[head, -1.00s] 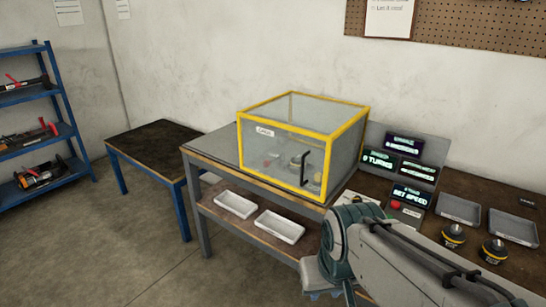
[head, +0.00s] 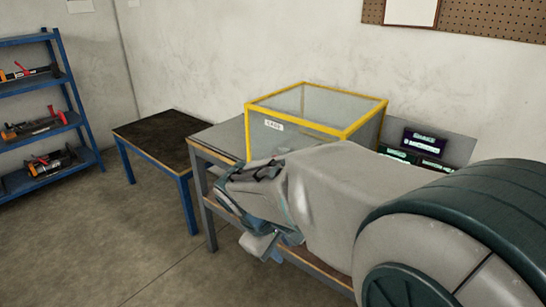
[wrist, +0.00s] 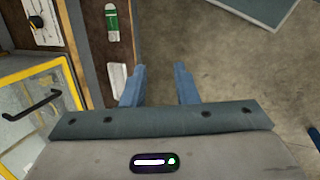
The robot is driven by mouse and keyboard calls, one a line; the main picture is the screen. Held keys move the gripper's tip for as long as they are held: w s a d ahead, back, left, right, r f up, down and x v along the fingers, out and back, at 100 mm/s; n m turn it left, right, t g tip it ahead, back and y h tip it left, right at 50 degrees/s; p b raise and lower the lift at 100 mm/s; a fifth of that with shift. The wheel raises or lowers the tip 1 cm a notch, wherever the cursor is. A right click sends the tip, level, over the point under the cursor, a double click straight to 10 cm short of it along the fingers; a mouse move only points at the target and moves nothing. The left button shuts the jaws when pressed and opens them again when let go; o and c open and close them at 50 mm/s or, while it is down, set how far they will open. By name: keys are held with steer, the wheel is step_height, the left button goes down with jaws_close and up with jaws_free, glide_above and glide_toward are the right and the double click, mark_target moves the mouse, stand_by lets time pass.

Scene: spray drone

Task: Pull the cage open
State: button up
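The cage (head: 318,128) is a clear box with a yellow frame and a "CAGE" label, standing on the bench; its top looks closed. My arm hides most of its front, including the handle, in the head view. In the wrist view, part of the cage's yellow frame (wrist: 36,72) and its black handle (wrist: 32,107) show at the left. My gripper (wrist: 159,85) has its two blue fingers spread apart with nothing between them. It is off to the right of the handle there, over the bench edge and floor, not touching the handle.
A low dark-topped table (head: 160,138) with blue legs stands left of the bench. A blue shelf rack (head: 45,120) with tools is at the far left. Display screens (head: 425,142) stand right of the cage. Open floor lies in front of the bench.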

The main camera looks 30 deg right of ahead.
steer(key=w+d+n+t+h+b, duration=0.2)
steer(key=w+d+n+h, duration=0.5)
steer(key=w, duration=0.3)
steer(key=w+d+n+t+h+b, duration=0.1)
steer(key=w+d+n+h+b, duration=0.1)
steer(key=w+d+n+h, duration=0.55)
steer(key=shift+n+y, duration=0.35)
steer(key=shift+y, duration=0.4)
steer(key=w+d, duration=0.1)
steer(key=d, duration=0.2)
steer(key=w+d, duration=0.2)
steer(key=d, duration=0.2)
steer(key=w+d+p, duration=0.1)
steer(key=w+d, duration=0.1)
steer(key=d, duration=0.1)
steer(key=shift+w+d+r, duration=0.15)
steer(key=shift+w+d, duration=0.1)
steer(key=shift+d, duration=0.1)
jaws_close()
